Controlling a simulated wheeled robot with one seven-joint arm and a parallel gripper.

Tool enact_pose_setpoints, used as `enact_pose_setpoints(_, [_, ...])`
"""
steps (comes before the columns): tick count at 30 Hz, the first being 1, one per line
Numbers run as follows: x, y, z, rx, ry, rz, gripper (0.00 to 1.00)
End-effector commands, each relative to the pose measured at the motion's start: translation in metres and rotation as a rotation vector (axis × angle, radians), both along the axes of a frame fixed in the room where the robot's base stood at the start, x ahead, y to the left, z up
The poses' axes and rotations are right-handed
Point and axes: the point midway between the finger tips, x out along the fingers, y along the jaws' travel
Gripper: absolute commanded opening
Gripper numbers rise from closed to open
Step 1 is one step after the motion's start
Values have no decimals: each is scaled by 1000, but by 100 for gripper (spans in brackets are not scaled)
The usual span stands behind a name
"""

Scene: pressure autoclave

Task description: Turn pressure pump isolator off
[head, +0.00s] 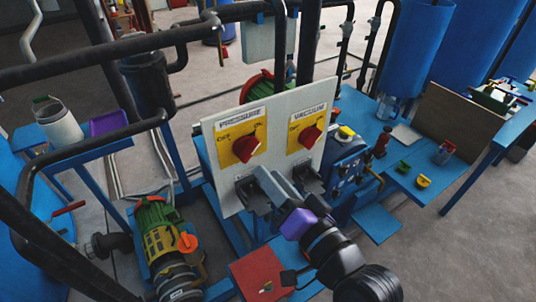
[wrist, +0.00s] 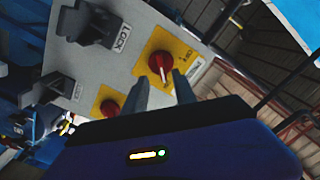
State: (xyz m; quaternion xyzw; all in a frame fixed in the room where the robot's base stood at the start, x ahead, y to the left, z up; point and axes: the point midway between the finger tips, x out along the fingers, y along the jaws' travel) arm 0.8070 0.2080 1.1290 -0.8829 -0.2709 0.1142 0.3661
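A white panel (head: 218,130) carries two red rotary knobs on yellow plates. The pressure knob (head: 246,149) is on the left, under the PRESSURE label. The vacuum knob (head: 310,137) is on the right. My gripper (head: 260,180) is in front of the panel, just below the pressure knob in the head view. In the wrist view, my gripper (wrist: 160,82) has its two fingers apart, with the pressure knob (wrist: 160,66) seen beyond the gap. No contact is visible. The vacuum knob (wrist: 110,106) is partly hidden by the gripper body.
Dark lock brackets (wrist: 90,26) sit on the panel below the knobs. A green and yellow pump (head: 162,238) stands at the lower left. Black pipes (head: 150,40) cross the upper left. A blue bench (head: 410,160) with small items is at the right.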

Motion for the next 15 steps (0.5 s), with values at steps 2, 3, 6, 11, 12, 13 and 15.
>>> enact_pose_setpoints(2, [7,5,4,2,-2,0,33])
enact_pose_setpoints(3, [12,8,3,2,-2,0,33])
enact_pose_setpoints(6, [25,17,4,1,-3,-1,33])
enact_pose_setpoints(11, [45,30,4,2,-2,-1,33])
enact_pose_setpoints(12, [49,33,3,1,-2,-2,33])
enact_pose_setpoints(13, [51,34,2,0,-2,-2,33])
enact_pose_setpoints(15, [56,37,3,1,-3,-3,33])
